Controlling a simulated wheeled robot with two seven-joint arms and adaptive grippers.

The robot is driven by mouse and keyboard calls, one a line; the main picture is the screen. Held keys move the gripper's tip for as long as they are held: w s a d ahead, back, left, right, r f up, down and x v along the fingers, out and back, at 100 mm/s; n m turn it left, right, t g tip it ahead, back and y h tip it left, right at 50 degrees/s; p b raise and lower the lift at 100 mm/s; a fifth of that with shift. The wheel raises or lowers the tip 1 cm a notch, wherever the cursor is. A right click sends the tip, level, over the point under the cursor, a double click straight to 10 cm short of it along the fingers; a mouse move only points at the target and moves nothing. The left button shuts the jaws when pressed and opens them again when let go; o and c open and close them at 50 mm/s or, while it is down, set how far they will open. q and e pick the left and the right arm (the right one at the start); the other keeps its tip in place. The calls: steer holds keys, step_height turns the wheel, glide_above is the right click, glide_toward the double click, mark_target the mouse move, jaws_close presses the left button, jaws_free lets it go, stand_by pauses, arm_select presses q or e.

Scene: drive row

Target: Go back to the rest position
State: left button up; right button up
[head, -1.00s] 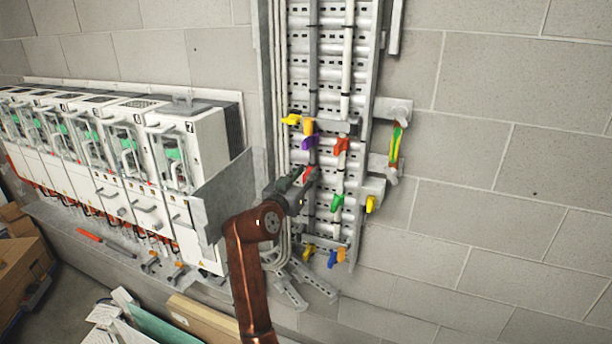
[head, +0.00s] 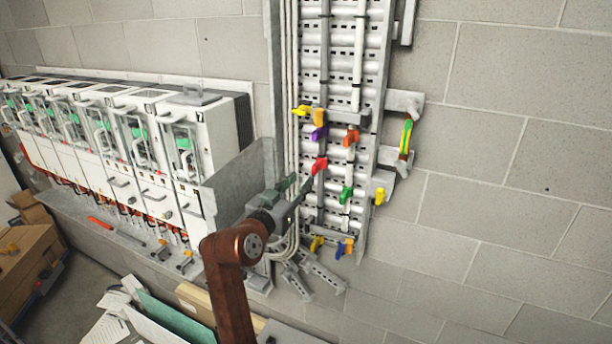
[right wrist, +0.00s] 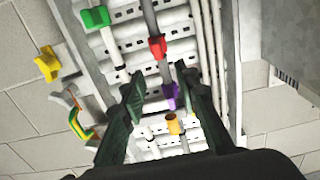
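My right gripper (head: 302,188) is in front of the perforated wall panel, just left of and below the red handle (head: 319,166). In the right wrist view the gripper (right wrist: 156,85) has its two dark green fingers spread apart, with nothing held between them. The red handle (right wrist: 157,47) and the purple handle (right wrist: 170,95) show beyond and between the fingers. My brown right arm comes up from the bottom of the head view. My left gripper is not in view.
White drive units (head: 190,150) stand in a row on the left, ending at a grey side plate (head: 240,180) close to my right arm. More coloured handles, such as a green one (head: 347,194), sit on the panel. A cardboard box (head: 25,262) is at lower left.

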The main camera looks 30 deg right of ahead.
steer(key=shift+s+a, duration=0.35)
steer(key=shift+a, duration=0.15)
